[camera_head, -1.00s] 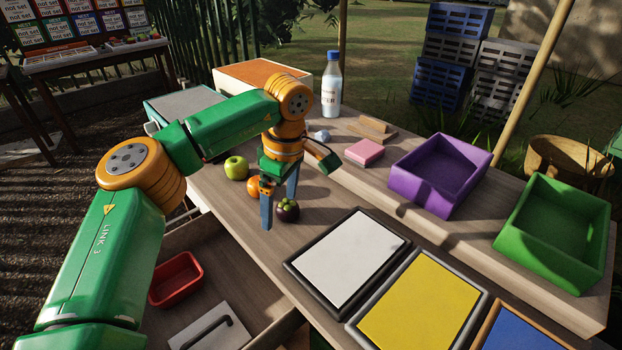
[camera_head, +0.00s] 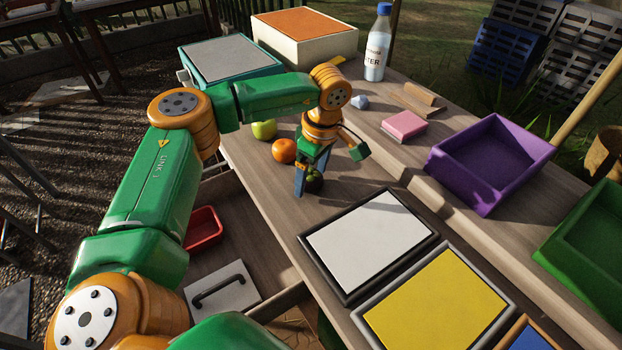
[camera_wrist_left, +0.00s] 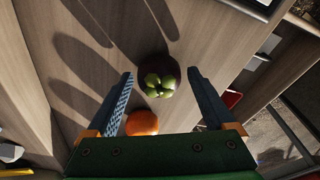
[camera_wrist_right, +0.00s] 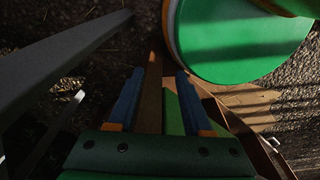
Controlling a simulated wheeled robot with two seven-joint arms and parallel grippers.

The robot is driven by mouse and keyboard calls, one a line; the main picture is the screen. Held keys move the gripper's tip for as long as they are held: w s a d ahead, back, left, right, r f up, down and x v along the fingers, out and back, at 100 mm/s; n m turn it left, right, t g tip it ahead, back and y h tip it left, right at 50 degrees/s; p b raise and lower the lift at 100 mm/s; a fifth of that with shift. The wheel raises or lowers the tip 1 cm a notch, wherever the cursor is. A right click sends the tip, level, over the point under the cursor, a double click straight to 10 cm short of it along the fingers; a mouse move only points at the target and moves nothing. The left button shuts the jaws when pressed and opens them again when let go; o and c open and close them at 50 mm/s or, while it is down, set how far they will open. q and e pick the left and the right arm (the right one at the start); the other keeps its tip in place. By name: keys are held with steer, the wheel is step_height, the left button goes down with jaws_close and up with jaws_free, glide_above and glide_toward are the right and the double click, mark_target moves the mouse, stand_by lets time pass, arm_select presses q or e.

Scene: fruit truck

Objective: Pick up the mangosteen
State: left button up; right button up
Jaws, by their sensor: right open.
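The dark purple mangosteen with a green cap (camera_head: 316,185) stands on the wooden table, partly hidden by my left gripper (camera_head: 309,183) in the head view. In the left wrist view the mangosteen (camera_wrist_left: 158,84) lies between the fingertips of my left gripper (camera_wrist_left: 160,76), with a gap on both sides. That gripper is open, pointing down, and holds nothing. My right gripper (camera_wrist_right: 156,74) shows only in its own wrist view, open and empty, away from the tabletop fruit.
An orange (camera_head: 284,150) sits close to the mangosteen, near the left gripper's base in the left wrist view (camera_wrist_left: 142,123). A green apple (camera_head: 264,129) is behind it. A white panel (camera_head: 371,232) lies to the right; a purple bin (camera_head: 490,164) stands on the raised shelf.

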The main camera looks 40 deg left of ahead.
arm_select(q)
jaws_close()
